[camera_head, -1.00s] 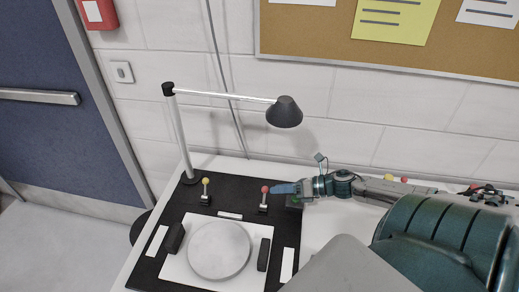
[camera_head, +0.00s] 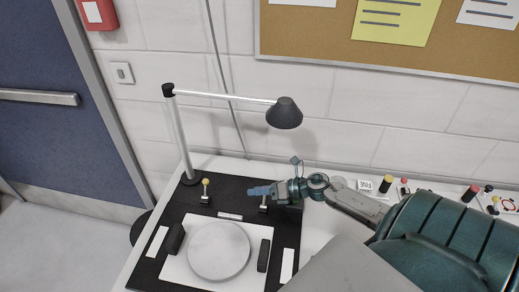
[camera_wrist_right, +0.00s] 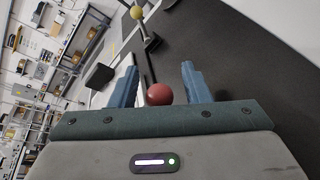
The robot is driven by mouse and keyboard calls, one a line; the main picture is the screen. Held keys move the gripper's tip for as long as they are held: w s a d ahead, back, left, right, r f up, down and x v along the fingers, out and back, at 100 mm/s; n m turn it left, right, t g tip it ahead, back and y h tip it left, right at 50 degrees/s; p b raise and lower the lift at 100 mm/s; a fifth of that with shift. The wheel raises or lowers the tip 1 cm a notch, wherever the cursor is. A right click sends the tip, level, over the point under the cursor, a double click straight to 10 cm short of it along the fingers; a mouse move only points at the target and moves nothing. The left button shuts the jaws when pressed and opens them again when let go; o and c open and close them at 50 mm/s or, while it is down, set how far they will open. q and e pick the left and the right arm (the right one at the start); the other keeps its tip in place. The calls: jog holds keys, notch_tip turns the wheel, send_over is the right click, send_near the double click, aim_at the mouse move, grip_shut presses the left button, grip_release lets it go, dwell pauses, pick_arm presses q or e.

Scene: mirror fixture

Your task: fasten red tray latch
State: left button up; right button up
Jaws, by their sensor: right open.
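The red-knobbed latch shows in the head view as an upright lever on a small base (camera_head: 263,208) on the black board (camera_head: 234,186). Its red knob is hidden there behind my right gripper (camera_head: 260,190). In the right wrist view the red knob (camera_wrist_right: 159,95) sits between the two blue fingers of my right gripper (camera_wrist_right: 160,78), which are apart. I cannot tell whether either finger touches it. A second latch with a yellow knob (camera_head: 205,182) stands to the left, and it also shows in the wrist view (camera_wrist_right: 136,13). My left gripper is not in view.
A round grey disc (camera_head: 218,250) lies on a white plate (camera_head: 177,272) between two black blocks (camera_head: 175,238) (camera_head: 264,255). A lamp (camera_head: 284,113) arches over the board from a post (camera_head: 182,135). Several coloured knobs and buttons (camera_head: 470,193) are at the right.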

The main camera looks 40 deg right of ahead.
grip_shut()
jog(key=shift+s+a+n, duration=0.1)
jog(key=shift+n, duration=0.2)
jog(key=n+b, duration=0.1)
jog(key=s+a+n+t+h+b, duration=0.1)
jog(key=shift+a+r+n+b, duration=0.2)
jog(key=shift+n+b, duration=0.2)
jog(key=shift+s+a+n+t+h+b, duration=0.4)
jog(key=shift+s+a+n+b, duration=0.1)
jog(key=shift+n+b, duration=0.6)
jog(key=shift+s+a+f+n+t+b, duration=0.1)
jog(key=shift+s+a+n+t+b, duration=0.15)
jog(key=shift+n+b, duration=0.5)
jog(key=b, duration=0.1)
jog(key=a+n+t+b, duration=0.1)
jog(key=b, duration=0.1)
jog(key=shift+s+n+h, duration=0.25)
jog(key=shift+h, duration=0.05)
jog(key=shift+s+n+b, duration=0.1)
jog(key=shift+n+b, duration=0.2)
jog(key=shift+n, duration=0.1)
